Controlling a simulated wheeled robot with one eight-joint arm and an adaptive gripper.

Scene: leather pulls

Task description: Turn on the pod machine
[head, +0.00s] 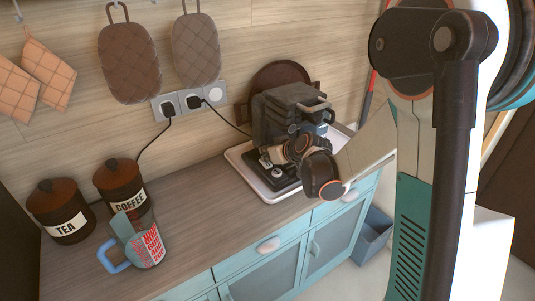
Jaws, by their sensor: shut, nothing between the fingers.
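The pod machine (283,112) is a dark, boxy appliance with a metal handle on top. It stands on a white tray (240,167) near the wall on the counter. My arm reaches in from the right, and my gripper (266,162) is at the front of the machine, low down, over its dark base. The gripper looks shut, with nothing seen in it. I cannot tell whether the fingertips touch the machine. My wrist and gripper hide part of the machine's front, and no power button can be made out.
Tea (62,212) and coffee (121,186) canisters stand at the left, near a measuring jug (143,240) with a blue handle. A cord runs from the wall sockets (190,101) toward the machine. A round brown board (279,73) leans behind it. The middle counter (208,198) is clear.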

